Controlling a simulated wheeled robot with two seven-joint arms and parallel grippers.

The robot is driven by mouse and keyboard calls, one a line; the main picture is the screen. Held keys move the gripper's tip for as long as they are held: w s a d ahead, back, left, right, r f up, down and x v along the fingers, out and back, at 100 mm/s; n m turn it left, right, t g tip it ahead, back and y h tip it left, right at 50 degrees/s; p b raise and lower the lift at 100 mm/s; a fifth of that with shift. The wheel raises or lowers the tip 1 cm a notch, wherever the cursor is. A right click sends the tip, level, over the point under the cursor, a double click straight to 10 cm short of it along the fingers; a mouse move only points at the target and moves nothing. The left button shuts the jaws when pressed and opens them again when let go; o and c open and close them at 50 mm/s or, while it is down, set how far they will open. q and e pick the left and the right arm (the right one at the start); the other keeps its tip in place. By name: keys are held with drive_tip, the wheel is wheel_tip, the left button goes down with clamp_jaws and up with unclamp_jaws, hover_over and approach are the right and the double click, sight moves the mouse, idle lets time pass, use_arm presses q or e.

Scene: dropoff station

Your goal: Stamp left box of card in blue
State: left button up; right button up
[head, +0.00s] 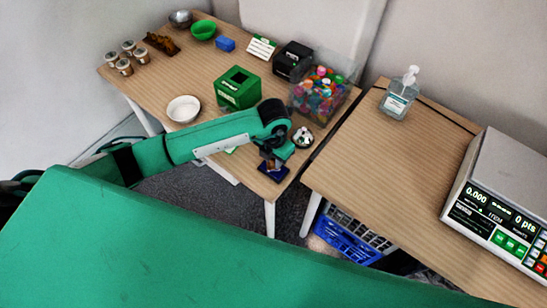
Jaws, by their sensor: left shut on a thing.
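My left arm reaches in from the left, and its gripper (271,156) points down at the front corner of the left table. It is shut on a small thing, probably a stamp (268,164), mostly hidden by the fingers. Right under it is a dark blue pad (273,172), like an ink pad. I cannot tell whether the held thing touches it. My right gripper is not in view.
A green box (238,88), a white bowl (184,109), a clear bin of colourful caps (321,93) and a small dish (303,136) stand around my arm. A gap separates the right table, with a sanitizer bottle (401,94) and a scale (503,203). A blue crate (345,241) sits below.

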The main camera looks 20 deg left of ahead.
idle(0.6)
use_arm(q)
drive_tip(key=shift+r+p, duration=2.2)
drive_tip(key=shift+r, duration=1.3)
